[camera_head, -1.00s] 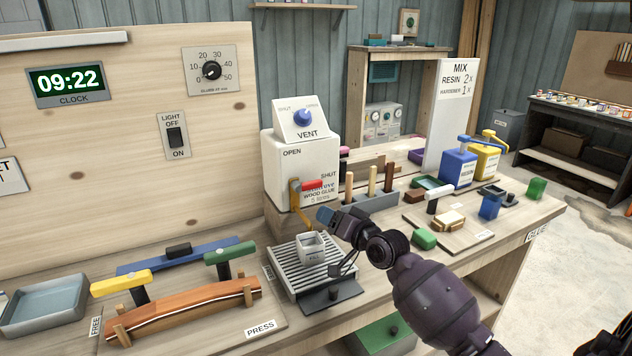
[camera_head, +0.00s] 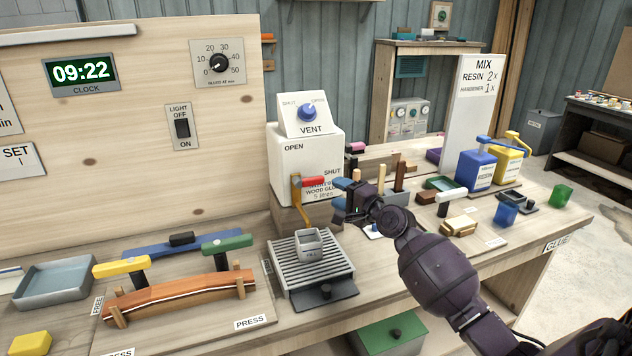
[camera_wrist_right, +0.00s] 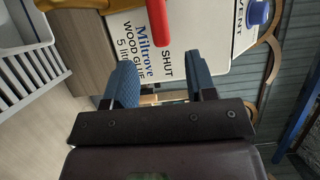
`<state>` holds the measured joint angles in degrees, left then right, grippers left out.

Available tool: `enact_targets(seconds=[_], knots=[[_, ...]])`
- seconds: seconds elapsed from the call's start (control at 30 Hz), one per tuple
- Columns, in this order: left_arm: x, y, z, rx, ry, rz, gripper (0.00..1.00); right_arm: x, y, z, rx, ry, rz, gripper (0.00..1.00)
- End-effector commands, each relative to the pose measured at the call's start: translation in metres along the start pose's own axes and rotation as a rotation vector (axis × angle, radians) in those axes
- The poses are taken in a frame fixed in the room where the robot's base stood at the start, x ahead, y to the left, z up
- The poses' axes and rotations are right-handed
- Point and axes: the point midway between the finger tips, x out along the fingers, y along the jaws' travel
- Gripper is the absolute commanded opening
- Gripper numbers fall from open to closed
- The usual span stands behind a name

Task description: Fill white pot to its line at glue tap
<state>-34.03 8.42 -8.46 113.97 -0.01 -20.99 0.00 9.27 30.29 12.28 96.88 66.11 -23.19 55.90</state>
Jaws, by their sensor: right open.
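The white pot (camera_head: 310,244) stands upright on the slatted drip tray (camera_head: 283,264), beneath the glue tap. A "FILL" mark shows on its front; its contents cannot be made out. The white wood glue container (camera_head: 292,160) stands behind, with a brass tap (camera_head: 298,200) and a red handle (camera_head: 313,182) pointing right, toward "SHUT". My right gripper (camera_head: 345,197) is open and empty, just right of the red handle and apart from it. In the right wrist view the red handle (camera_wrist_right: 158,22) lies beyond the blue fingers (camera_wrist_right: 163,82). My left gripper is not in view.
A clamped wooden strip (camera_head: 180,295) and a grey-blue tray (camera_head: 55,282) lie to the left. Behind my right arm are upright tool handles (camera_head: 400,177), blue (camera_head: 476,170) and yellow (camera_head: 507,160) pump bottles, and a blue cup (camera_head: 506,213). The vent box (camera_head: 306,113) sits atop the glue container.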

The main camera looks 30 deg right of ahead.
Motion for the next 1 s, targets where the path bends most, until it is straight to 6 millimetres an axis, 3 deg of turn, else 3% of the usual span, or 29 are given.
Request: enact_targets(seconds=[0.3,0.5,1.0], knots=[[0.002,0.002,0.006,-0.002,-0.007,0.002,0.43,0.053,0.000,0.001,-0.002,-0.002,-0.001,0.51],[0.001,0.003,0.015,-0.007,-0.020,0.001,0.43,0.077,0.001,0.001,-0.004,-0.001,0.000,0.51],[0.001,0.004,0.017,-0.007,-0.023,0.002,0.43,0.089,0.000,0.001,-0.004,-0.001,0.000,0.51]])
